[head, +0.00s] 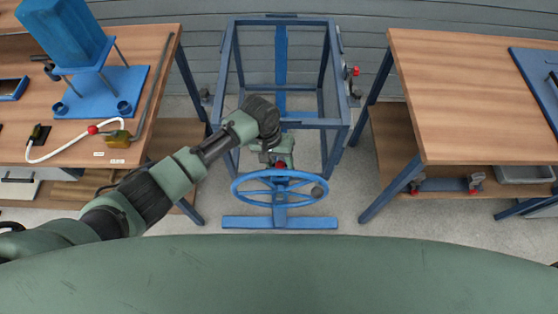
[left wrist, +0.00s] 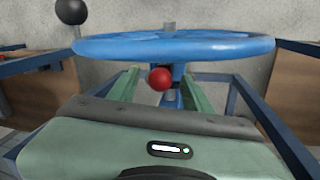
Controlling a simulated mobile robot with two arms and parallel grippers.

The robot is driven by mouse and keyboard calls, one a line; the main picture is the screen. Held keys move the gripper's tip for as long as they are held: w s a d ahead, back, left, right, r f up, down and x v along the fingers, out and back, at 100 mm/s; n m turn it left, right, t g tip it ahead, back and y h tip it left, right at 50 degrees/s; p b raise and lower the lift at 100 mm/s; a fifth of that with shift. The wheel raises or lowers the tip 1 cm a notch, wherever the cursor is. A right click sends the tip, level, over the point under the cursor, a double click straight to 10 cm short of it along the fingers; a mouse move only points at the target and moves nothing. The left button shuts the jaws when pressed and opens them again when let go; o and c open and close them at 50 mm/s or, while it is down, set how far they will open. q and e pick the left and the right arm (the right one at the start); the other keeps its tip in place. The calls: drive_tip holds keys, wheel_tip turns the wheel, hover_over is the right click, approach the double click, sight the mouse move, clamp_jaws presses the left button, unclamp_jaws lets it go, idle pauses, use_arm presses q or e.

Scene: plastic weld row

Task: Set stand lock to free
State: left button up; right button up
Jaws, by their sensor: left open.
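A blue handwheel (head: 248,190) is on the front of a blue frame stand (head: 335,122). A red ball knob (head: 280,166), which looks like the stand lock, sits just behind the wheel's far rim. In the left wrist view the red knob (left wrist: 160,79) shows below the blue wheel (left wrist: 120,47). My left gripper (head: 280,159) is at the knob. Its two green fingers are open, one on each side of the knob in the left wrist view, with gaps between. Whether the knob is fully between the fingertips I cannot tell. My right gripper is not in view.
A dark crank knob (left wrist: 72,12) stands on the wheel's rim. A wooden bench (head: 145,60) on the left carries a blue stand and a white hose. Another wooden bench (head: 470,90) is on the right. Grey floor (head: 345,185) lies between the right bench and the stand.

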use_arm(q)
clamp_jaws()
idle(1.3)
